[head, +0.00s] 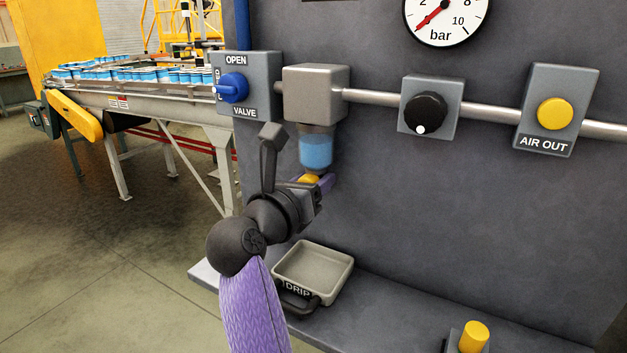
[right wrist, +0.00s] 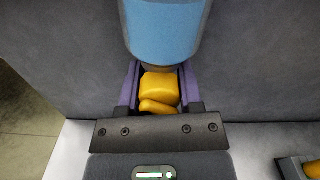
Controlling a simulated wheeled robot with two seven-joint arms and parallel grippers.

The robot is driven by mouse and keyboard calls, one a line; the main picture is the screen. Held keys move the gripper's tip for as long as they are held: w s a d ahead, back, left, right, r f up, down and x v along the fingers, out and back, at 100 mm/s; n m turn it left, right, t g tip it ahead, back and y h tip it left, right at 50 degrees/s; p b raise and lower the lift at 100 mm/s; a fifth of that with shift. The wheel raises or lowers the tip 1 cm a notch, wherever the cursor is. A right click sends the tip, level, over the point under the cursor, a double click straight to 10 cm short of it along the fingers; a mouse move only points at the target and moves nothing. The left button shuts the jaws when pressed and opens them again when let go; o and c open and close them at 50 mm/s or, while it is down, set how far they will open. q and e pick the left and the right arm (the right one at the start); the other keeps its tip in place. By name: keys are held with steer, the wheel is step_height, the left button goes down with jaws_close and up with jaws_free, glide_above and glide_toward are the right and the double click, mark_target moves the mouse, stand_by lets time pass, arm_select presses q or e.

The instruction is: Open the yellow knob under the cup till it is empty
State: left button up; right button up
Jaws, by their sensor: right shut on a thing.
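The cup (head: 316,152) is clear with blue liquid in it and hangs under a grey block on the pipe. It also shows in the right wrist view (right wrist: 165,28). The yellow knob (head: 309,179) is right below the cup, and in the right wrist view (right wrist: 160,88) it sits between two purple fingers. My right gripper (head: 318,183) is shut on the knob from the front. The knob's far side is hidden by the cup and fingers. My left gripper is in neither view.
A drip tray (head: 318,270) stands on the ledge below the cup. A blue valve knob (head: 232,88) is on the left, a black knob (head: 426,113) and a yellow AIR OUT button (head: 554,114) are on the right.

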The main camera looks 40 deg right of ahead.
jaws_close()
steer(key=shift+f+m+b, duration=0.2)
steer(key=shift+m+b, duration=0.4)
steer(key=shift+r, duration=0.15)
steer(key=o, duration=0.8)
jaws_free()
